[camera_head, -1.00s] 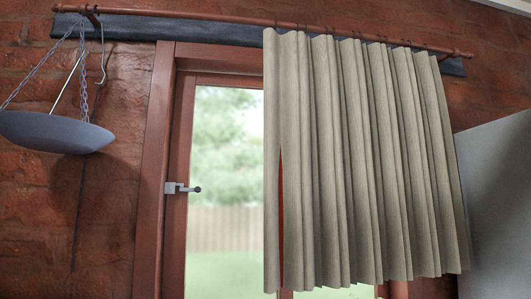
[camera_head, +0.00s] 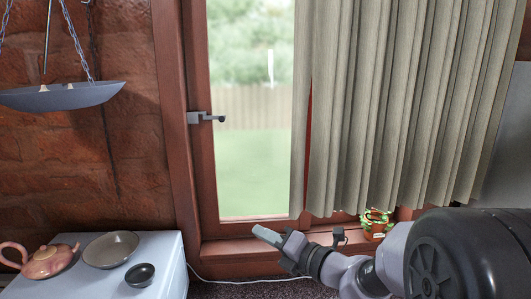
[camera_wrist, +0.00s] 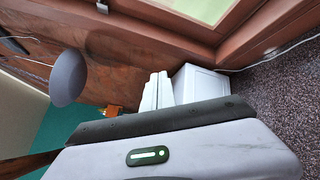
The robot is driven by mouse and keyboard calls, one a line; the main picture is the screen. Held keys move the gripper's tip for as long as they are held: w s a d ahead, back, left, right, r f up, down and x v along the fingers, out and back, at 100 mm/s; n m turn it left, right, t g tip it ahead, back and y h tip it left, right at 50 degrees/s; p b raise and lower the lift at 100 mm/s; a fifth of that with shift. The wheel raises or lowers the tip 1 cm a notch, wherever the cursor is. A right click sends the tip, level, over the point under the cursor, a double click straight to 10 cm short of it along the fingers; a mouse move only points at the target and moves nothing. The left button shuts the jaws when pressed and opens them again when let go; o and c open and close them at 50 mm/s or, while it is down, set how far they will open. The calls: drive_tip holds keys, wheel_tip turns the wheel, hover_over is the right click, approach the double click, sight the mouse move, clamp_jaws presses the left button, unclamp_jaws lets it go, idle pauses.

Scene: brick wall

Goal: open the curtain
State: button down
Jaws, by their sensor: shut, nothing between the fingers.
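The beige pleated curtain (camera_head: 400,100) hangs over the right part of the window in the head view. Its left edge falls near the middle of the glass, and the left pane (camera_head: 250,165) is bare. A narrow reddish slit shows between two folds near that edge. The curtain's top and rod are out of view now. My gripper (camera_head: 268,236) is shut and empty in the head view, low in front of the window sill and below the curtain's hem, apart from the cloth. The curtain is not seen in the wrist view.
A white cabinet (camera_head: 165,270) at lower left holds a teapot (camera_head: 48,262) and bowls. A hanging scale pan (camera_head: 65,97) is at upper left. A window handle (camera_head: 205,117) sticks out. A potted plant (camera_head: 375,223) stands on the sill. A cable crosses the floor.

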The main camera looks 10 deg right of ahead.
drive_tip(key=w+d+m+t+h+p, duration=0.1)
drive_tip(key=w+d+m+t+h, duration=0.1)
drive_tip(key=w+d+m, duration=0.3)
drive_tip(key=w+d+m+t+h+p, duration=0.2)
drive_tip(key=w+d+m+h, duration=0.1)
drive_tip(key=w, duration=0.9)
drive_tip(key=shift+d+r+m, duration=0.45)
drive_tip(key=shift+d+m, duration=0.45)
drive_tip(key=shift+m, duration=0.3)
